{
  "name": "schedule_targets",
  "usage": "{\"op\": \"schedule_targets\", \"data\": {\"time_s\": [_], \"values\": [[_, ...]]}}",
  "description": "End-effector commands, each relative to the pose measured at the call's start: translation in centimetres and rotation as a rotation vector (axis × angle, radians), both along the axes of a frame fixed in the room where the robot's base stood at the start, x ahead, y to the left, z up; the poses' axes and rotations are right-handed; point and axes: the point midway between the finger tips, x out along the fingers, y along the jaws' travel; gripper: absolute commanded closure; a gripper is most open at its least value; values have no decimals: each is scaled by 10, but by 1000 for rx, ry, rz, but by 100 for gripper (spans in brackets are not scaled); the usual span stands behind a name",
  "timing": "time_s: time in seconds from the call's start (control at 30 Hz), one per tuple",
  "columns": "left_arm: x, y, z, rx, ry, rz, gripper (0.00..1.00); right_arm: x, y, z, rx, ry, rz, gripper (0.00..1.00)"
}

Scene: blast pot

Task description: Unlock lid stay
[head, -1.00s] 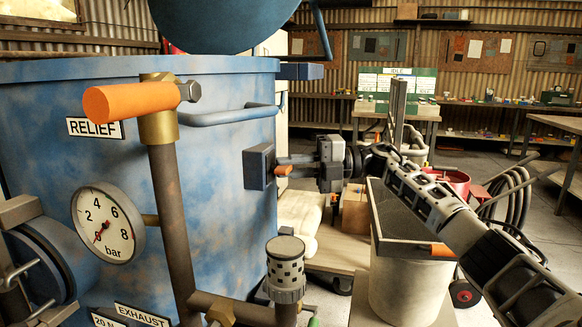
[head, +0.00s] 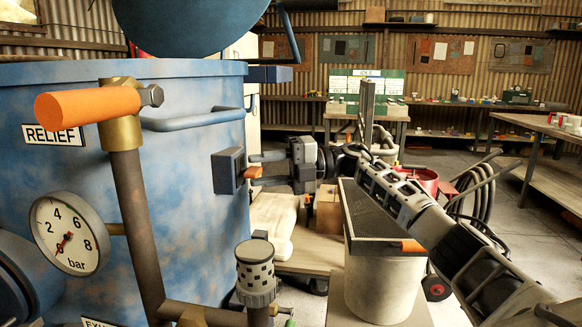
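The blue pot (head: 205,100) fills the left side. Its round blue lid (head: 190,22) stands raised above it, cut off by the top edge. A blue arm (head: 288,40) runs down beside the lid to a dark blue block (head: 270,74) at the pot's rim. A grey box (head: 228,170) sticks out of the pot's side, with a small orange piece (head: 250,172) at its right. My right gripper (head: 264,157) points left at this box, with a finger close to the orange piece. I cannot tell whether they touch or whether the fingers are closed. My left gripper is not in view.
An orange-handled relief valve (head: 90,104) and a pressure gauge (head: 69,233) stand in front of the pot. A mesh-topped bin (head: 380,290) stands below my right arm. Benches (head: 545,150) line the back and right, with open floor between.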

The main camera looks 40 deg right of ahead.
Motion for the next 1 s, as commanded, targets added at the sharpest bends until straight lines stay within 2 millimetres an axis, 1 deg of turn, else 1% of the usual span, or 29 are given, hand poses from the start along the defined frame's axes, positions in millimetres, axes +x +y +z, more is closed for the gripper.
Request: {"op": "schedule_targets", "data": {"time_s": [0.17, 0.4, 0.5, 0.6, 0.7, 0.8, 1.0], "values": [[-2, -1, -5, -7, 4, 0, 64, -14, -30, 0, -1, 1, -7, 64], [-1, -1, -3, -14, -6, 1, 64, -41, -83, 4, 1, -1, -7, 64], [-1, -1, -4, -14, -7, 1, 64, -51, -102, 6, 1, -2, -6, 64], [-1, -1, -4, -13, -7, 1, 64, -60, -117, 7, 2, -2, -4, 64], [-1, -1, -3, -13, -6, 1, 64, -65, -128, 8, -1, -2, -4, 64], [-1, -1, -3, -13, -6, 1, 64, -68, -133, 8, -1, -2, -2, 64], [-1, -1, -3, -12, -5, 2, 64, -70, -136, 7, -1, 0, 0, 64]]}}
